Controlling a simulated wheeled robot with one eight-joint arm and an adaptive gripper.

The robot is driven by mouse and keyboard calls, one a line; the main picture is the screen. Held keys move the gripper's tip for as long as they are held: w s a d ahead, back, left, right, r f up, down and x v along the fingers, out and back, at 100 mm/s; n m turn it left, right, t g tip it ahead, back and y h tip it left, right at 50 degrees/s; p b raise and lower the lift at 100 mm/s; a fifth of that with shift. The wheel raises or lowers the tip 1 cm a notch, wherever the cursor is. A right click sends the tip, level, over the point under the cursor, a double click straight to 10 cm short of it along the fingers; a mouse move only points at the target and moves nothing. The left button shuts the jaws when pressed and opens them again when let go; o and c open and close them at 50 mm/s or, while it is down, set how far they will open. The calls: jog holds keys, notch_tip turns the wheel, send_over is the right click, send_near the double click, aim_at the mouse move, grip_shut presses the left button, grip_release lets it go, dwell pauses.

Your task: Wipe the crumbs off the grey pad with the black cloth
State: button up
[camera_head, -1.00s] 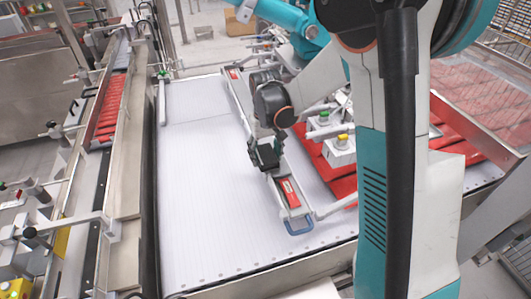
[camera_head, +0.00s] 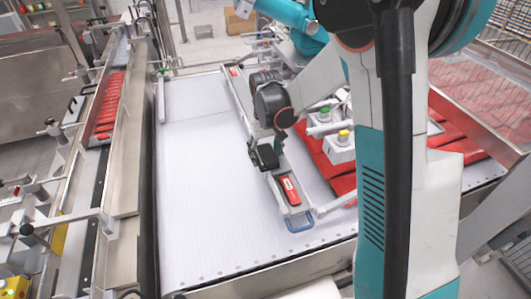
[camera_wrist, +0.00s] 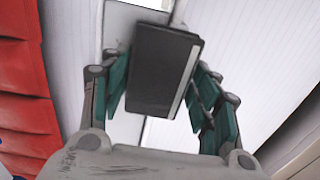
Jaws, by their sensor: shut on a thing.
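My gripper (camera_head: 265,155) hangs over the long pale bar that lies across the white ribbed table. In the wrist view my gripper (camera_wrist: 160,88) has its green fingers on both sides of a dark, flat-faced black item (camera_wrist: 158,65) with a pale strip along its right edge. The jaws are shut on this item, which looks stiff; I cannot tell if it is the black cloth. A light grey surface (camera_wrist: 122,25) shows behind it; I cannot tell if this is the grey pad. I can make out no crumbs.
The white ribbed table (camera_head: 195,190) is clear left of the bar. A red block (camera_head: 290,190) and blue handle (camera_head: 299,224) are at the bar's near end. Red packs (camera_head: 325,155) and a box with a yellow button (camera_head: 343,136) stand right. A metal rail (camera_head: 125,190) runs left.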

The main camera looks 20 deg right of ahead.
aim_at(283, 157)
jog(key=shift+f, duration=0.3)
jog(key=shift+d, duration=0.1)
jog(key=shift+d+r+b, duration=0.15)
jog(key=shift+d+b, duration=0.2)
jog(key=shift+d, duration=1.25)
jog(key=shift+d+b, duration=0.35)
jog(key=shift+d, duration=1.05)
jog(key=shift+a, duration=0.1)
